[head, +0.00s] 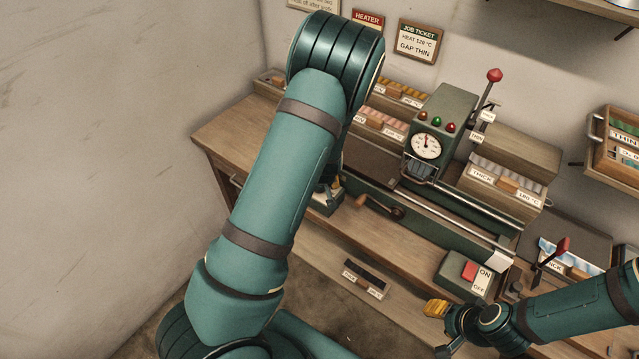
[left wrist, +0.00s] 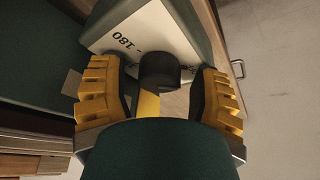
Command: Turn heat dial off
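The heat dial (left wrist: 159,71) is a dark round knob with a yellow pointer (left wrist: 149,104), set on a white panel (left wrist: 128,33) marked 180 in the left wrist view. My left gripper (left wrist: 159,69) is open, with one yellow finger on each side of the knob. Gaps show between the fingers and the knob. In the head view my left arm hides the dial and most of that gripper. My right gripper (head: 440,328) is at the lower right, apart from the bench, with its fingers spread and nothing between them.
The wooden bench (head: 225,135) carries a machine with a round gauge (head: 426,146) and a red-knobbed lever (head: 494,75). A hand crank (head: 383,208) sits near the bench front. A red ON/OFF switch (head: 470,271) stands near my right gripper. A HEATER sign (head: 368,20) hangs behind.

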